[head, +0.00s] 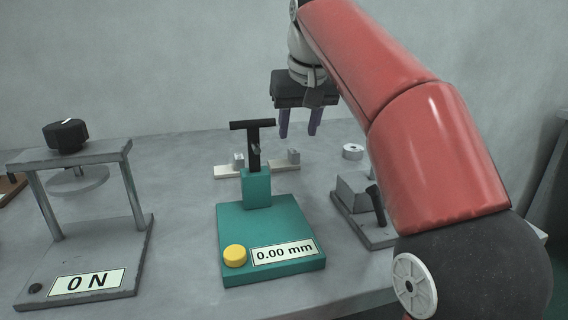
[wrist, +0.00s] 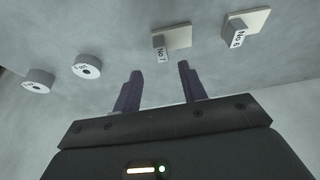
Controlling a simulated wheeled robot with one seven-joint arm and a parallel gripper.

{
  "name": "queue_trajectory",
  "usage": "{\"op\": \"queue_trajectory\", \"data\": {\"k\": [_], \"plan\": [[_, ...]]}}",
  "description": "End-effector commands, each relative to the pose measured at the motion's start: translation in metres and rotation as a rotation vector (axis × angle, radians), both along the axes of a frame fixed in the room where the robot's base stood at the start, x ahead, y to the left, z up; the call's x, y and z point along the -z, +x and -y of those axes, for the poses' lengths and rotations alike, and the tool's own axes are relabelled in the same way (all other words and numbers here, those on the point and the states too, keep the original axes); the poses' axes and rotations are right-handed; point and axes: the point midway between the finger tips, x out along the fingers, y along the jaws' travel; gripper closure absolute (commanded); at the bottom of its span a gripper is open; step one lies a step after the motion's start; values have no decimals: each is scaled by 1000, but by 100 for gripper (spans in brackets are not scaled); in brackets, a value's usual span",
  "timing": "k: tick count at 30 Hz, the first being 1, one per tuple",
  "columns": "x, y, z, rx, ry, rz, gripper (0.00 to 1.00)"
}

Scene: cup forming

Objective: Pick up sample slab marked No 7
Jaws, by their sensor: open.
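The sample slab marked No 7 (wrist: 178,36) is a pale flat piece with a small grey block bearing the label at one end, lying on the grey table in the wrist view. My gripper (wrist: 160,70) is open and empty, its two dark purple fingers pointing towards the slab's labelled end with a gap between. In the head view my gripper (head: 298,132) hangs above the table behind the green gauge. Two pale slabs with grey blocks lie there, partly hidden by the gauge; their labels cannot be read in that view.
A similar slab marked No 6 (wrist: 246,26) lies beside No 7. Two grey rings (wrist: 87,66) lie on the other side. A green gauge (head: 285,220) reading 0.00 mm stands in front, a grey press (head: 135,200) reading 0 N at left, and a grey fixture (head: 352,194) at right.

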Motion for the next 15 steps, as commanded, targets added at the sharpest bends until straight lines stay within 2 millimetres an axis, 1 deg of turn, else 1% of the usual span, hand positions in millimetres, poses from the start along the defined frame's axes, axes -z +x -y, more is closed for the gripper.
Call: {"op": "queue_trajectory", "data": {"k": [5, 7, 9, 12, 15], "plan": [[22, 2, -3, -1, -1, -2, 58], [34, 3, -5, -1, -1, -3, 58], [43, 8, -6, 0, -1, -2, 58], [50, 11, -7, 1, 0, -1, 58], [50, 12, -7, 1, 1, 1, 58]]}}
